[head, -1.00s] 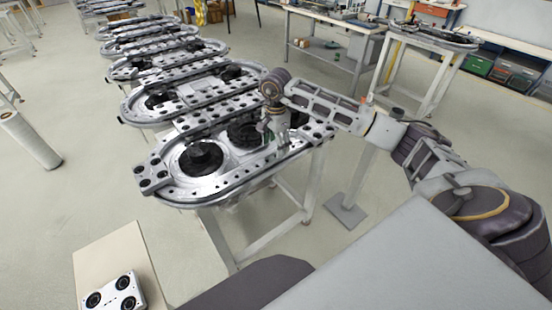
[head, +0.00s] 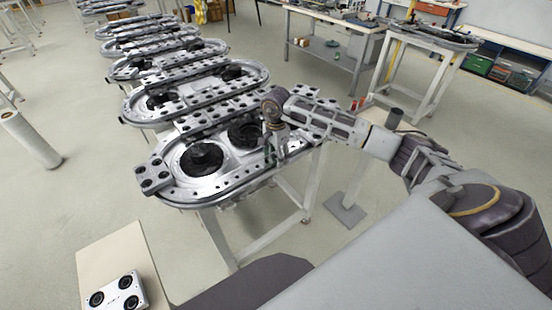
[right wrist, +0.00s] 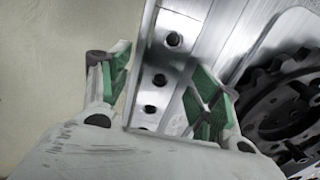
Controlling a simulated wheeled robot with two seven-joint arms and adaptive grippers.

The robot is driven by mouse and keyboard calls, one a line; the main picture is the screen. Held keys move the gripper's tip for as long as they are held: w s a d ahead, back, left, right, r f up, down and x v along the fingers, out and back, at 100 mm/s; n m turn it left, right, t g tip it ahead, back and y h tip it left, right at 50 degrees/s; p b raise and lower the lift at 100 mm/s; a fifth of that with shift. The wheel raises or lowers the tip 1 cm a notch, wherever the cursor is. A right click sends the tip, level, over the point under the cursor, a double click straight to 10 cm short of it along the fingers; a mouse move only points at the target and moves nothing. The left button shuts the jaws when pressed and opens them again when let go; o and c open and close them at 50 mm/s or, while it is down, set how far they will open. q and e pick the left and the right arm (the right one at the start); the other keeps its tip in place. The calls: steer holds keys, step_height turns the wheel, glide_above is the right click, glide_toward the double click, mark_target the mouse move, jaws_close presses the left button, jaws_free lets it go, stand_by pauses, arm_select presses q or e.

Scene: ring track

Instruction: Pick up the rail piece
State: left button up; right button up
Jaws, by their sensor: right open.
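The rail piece shows in the right wrist view as a straight silver strip with a row of dark round holes (right wrist: 158,80). It runs between the two green-padded fingers of my right gripper (right wrist: 157,92). The fingers are apart on either side of the strip; I cannot tell whether they touch it. In the head view my right gripper (head: 274,151) is low over the right part of the nearest ring track (head: 220,189), and the arm hides part of that track's far side. My left gripper is not in view.
Dark round gears (head: 202,157) sit inside the nearest track; one is right of the fingers in the wrist view (right wrist: 285,105). A block with dark holes (head: 153,177) sits at its left end. More tracks stand behind. A white four-hole block (head: 118,293) lies on a beige surface.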

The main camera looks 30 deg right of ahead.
steer(key=shift+c, duration=0.3)
steer(key=shift+r, duration=0.1)
jaws_close()
